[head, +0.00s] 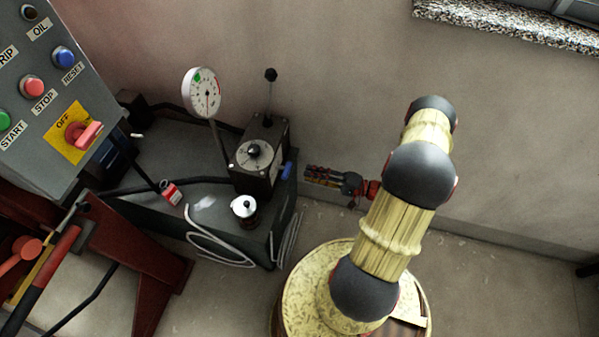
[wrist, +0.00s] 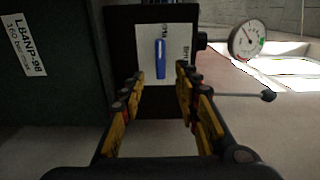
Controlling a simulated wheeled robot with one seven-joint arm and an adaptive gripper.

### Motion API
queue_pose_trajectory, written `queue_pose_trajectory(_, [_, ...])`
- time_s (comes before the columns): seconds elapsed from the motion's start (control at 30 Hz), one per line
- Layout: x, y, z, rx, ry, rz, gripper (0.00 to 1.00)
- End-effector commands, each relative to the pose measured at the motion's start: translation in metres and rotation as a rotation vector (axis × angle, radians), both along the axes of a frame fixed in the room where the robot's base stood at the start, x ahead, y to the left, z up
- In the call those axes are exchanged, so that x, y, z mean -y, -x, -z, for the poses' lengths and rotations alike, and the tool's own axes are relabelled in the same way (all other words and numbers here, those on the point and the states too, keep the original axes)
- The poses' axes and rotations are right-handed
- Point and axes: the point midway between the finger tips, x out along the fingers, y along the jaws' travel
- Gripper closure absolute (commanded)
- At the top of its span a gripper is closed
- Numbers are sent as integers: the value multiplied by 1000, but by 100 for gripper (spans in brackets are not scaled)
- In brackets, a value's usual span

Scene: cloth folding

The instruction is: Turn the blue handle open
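The blue handle (wrist: 160,59) is a short bar on a white label plate on the side of a black box. In the wrist view it runs along the picture's vertical, ahead of my gripper and between its two fingers. In the head view the blue handle (head: 287,170) shows at the right side of the black box (head: 262,150). My gripper (wrist: 158,85) is open and empty, its fingers apart on either side of the handle's line. In the head view my gripper (head: 318,177) is just right of the box. Whether the fingertips reach the handle is unclear.
A round gauge (head: 202,92) and a black-knobbed lever (head: 270,75) rise by the box. A dark tank (head: 190,165) carries the box, a small silver pot (head: 244,207) and pale hoses. A control panel (head: 60,85) stands at left. Floor at right is clear.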

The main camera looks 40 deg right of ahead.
Motion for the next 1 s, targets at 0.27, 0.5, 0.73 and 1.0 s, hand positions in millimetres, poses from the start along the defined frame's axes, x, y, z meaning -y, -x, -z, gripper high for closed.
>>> queue_pose_trajectory(0.27, [15,19,0,-1,-1,0,68])
queue_pose_trajectory(0.5, [15,20,0,-1,-1,-1,68])
queue_pose_trajectory(0.73, [15,19,0,-1,-1,-1,68])
queue_pose_trajectory(1.0, [15,19,3,-64,-64,-1,68])
